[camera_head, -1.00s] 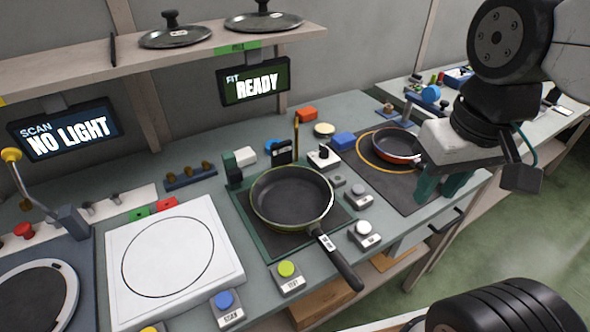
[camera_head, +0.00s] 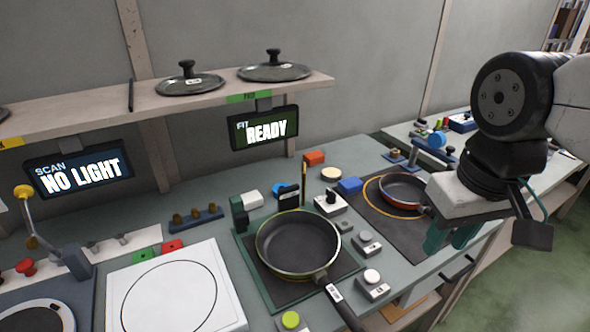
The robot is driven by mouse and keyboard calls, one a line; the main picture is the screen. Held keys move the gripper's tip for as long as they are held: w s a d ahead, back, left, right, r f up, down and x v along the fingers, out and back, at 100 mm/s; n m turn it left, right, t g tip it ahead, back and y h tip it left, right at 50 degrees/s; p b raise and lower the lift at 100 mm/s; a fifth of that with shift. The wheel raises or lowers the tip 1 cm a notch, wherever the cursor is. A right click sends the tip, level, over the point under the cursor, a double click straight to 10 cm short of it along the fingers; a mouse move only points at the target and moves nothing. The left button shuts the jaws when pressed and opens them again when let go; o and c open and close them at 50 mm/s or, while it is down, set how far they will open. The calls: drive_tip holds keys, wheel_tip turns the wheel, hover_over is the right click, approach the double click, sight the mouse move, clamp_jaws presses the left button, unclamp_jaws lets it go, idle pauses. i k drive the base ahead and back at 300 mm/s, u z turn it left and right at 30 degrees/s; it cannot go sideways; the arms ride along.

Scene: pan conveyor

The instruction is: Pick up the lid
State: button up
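Two dark lids with black knobs lie on the wooden shelf. One lid (camera_head: 190,86) is left of the green label, and the other lid (camera_head: 274,73) is at the shelf's right end. A thin edge of another dark disc shows at the far left of the shelf. My gripper (camera_head: 450,238) is at the right, its green fingers pointing down in front of the mat with the small red pan. It is far from both lids. The fingers look apart, with nothing seen between them.
A black pan (camera_head: 299,243) sits on the green-edged mat, its handle toward the front. The shelf (camera_head: 130,119) overhangs the bench, with a FIT READY screen (camera_head: 264,128) and a NO LIGHT screen (camera_head: 80,172) below it. A red pan (camera_head: 401,190) stands at right.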

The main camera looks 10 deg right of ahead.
sight(273, 70)
drive_tip(key=u, duration=0.05)
drive_tip(key=k, duration=1)
drive_tip(key=z, duration=1)
drive_tip(key=i, duration=0.75)
drive_tip(key=u, duration=0.7)
drive_tip(key=i, duration=0.75)
drive_tip(key=u, duration=0.85)
